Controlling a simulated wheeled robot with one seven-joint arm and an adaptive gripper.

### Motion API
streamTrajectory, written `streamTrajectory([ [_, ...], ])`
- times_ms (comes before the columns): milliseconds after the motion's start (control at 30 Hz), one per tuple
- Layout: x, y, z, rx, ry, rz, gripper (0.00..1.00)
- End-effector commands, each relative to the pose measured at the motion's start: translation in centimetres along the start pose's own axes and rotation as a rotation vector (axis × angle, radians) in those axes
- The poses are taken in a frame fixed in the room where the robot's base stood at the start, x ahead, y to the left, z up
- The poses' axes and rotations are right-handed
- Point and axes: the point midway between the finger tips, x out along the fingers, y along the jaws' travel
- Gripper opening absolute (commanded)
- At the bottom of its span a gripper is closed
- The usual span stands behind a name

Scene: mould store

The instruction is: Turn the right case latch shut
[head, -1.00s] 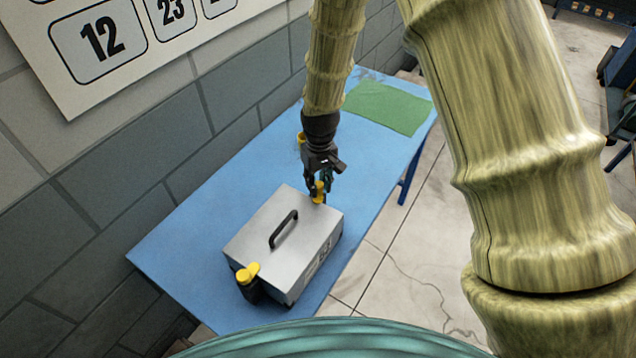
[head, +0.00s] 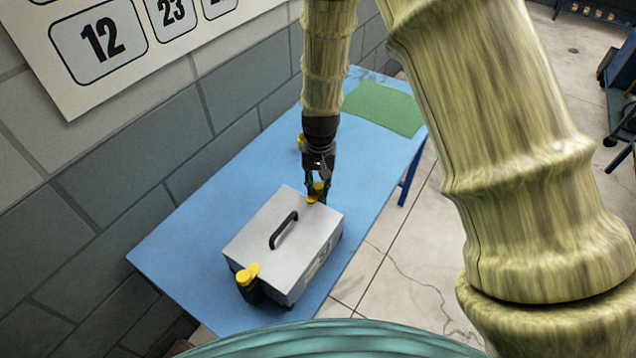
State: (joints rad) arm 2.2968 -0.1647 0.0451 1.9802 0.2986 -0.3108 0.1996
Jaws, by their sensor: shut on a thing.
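A grey case (head: 262,228) with a black handle (head: 284,230) stands on the blue table. The right latch (head: 312,198), yellow, is at the case's far right end, between the fingers of my gripper (head: 318,187). My gripper points down and is shut on this latch. The fingers hide part of it, so I cannot tell its exact angle. The other latch (head: 248,273), yellow on a black body, is at the case's near left end and is clear of my gripper.
The blue table (head: 200,210) runs along a grey block wall, with bare surface left of the case. A green mat (head: 384,107) lies at the far end. A small yellow thing (head: 300,141) is partly hidden behind my gripper. Open floor lies to the right.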

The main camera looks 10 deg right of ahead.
Motion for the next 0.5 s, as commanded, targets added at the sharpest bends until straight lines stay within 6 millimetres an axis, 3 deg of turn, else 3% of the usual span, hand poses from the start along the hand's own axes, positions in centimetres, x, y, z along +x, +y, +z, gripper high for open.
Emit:
streamTrajectory([
  [367,-0.04,0.02,0.02,0.004,-0.001,0.000,0.02],
  [400,-0.04,0.02,0.03,0.004,-0.001,0.000,0.29],
  [500,-0.02,0.02,0.04,0.003,-0.001,0.000,0.47],
])
